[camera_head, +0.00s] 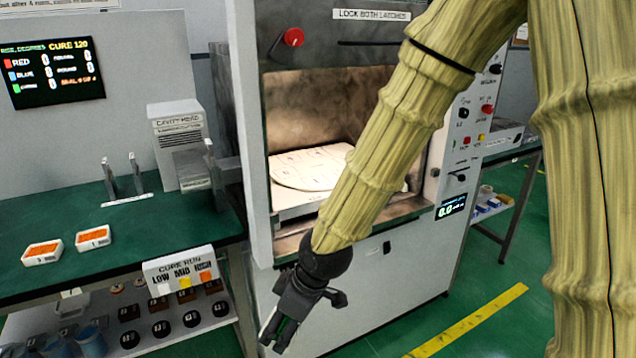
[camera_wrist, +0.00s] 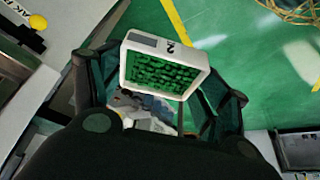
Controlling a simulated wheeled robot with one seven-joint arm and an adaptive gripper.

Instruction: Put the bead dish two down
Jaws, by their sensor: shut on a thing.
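The bead dish two, a white square dish marked "2" and filled with green beads (camera_wrist: 165,73), sits between the fingers of my gripper (camera_wrist: 163,95) in the wrist view. The gripper is shut on it, and the dish looks tilted in that view. In the head view my gripper (camera_head: 276,335) hangs low in front of the microwave cabinet, right of the green bench; the dish cannot be made out clearly there. Two white dishes with orange contents, a left one (camera_head: 41,252) and a right one (camera_head: 93,237), stand on the bench.
The microwave cavity stands open with a pale round plate (camera_head: 312,168) inside. A "CURE RUN" sign block (camera_head: 180,268) stands at the edge of the green bench (camera_head: 75,205). A lower shelf holds several dark pucks and blue cups. Bench space around the orange dishes is clear.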

